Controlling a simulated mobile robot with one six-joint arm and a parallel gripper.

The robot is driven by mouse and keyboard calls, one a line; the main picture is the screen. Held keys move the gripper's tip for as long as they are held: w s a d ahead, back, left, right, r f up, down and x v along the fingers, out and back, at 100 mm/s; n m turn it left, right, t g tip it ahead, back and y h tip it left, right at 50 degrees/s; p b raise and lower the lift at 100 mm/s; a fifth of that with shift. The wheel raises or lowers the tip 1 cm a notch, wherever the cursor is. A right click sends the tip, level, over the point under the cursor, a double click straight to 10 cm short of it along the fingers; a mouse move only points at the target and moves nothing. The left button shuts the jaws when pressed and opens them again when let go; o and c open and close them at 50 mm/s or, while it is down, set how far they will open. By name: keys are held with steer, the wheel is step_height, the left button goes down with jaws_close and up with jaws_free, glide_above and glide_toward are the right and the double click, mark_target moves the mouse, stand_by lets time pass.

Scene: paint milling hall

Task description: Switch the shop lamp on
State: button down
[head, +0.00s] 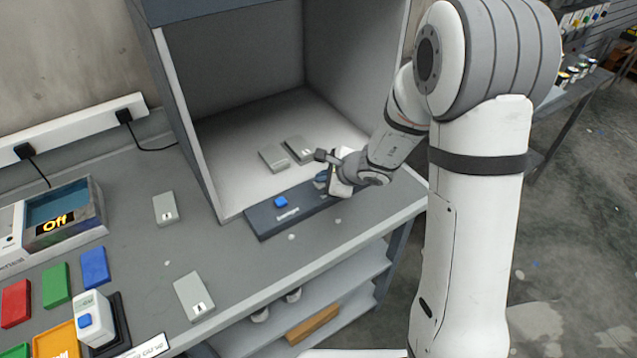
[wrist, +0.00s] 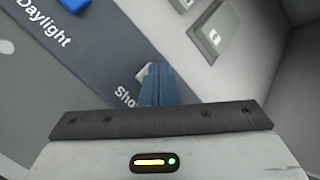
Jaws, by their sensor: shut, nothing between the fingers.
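The viewing booth (head: 245,180) has a dark control strip (head: 263,226) along its front edge. A blue button (head: 281,202) on the strip also shows in the wrist view (wrist: 74,3), beside the label "Daylight" (wrist: 44,22). Further along the strip, a label starting "Sho" (wrist: 126,97) is partly covered by my gripper.
Two grey panels (head: 273,158) (head: 299,150) lie inside the booth, close behind the strip. More panels (head: 164,208) (head: 194,296) lie on the bench. A device with an "Off" display (head: 55,222) stands at left, near coloured blocks (head: 94,267). The booth's side walls flank the strip.

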mark_target(323, 185)
steer(key=shift+r, duration=0.1)
stand_by(0.3)
steer(key=shift+r+p, duration=0.45)
steer(key=shift+r, duration=0.3)
steer(key=shift+r, duration=0.1)
step_height(323, 185, up, 6)
steer(key=p, duration=0.4)
stand_by(0.3)
